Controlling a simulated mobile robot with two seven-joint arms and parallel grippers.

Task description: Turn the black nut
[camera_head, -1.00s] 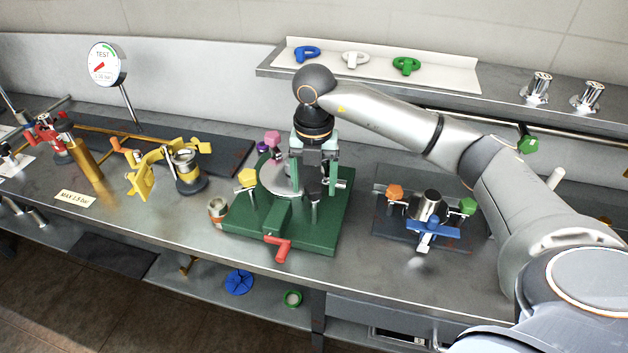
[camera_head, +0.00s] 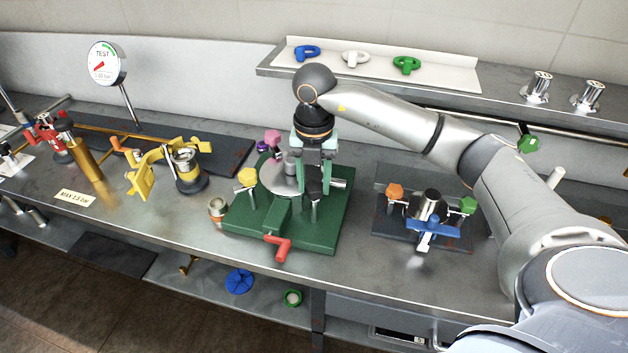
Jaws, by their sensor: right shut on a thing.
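The black nut (camera_head: 315,193) sits on an upright post on the green fixture (camera_head: 333,232), at its front right corner. My right gripper (camera_head: 315,180) comes down over it from above and is shut on it. The fingers hide part of the nut. My left gripper is not in view.
The fixture also carries a yellow nut (camera_head: 247,177), a pink nut (camera_head: 272,137), a round metal plate and a red handle (camera_head: 279,245). A dark plate with a blue handle (camera_head: 432,229) lies to the right. A small metal cup (camera_head: 217,209) stands to the left.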

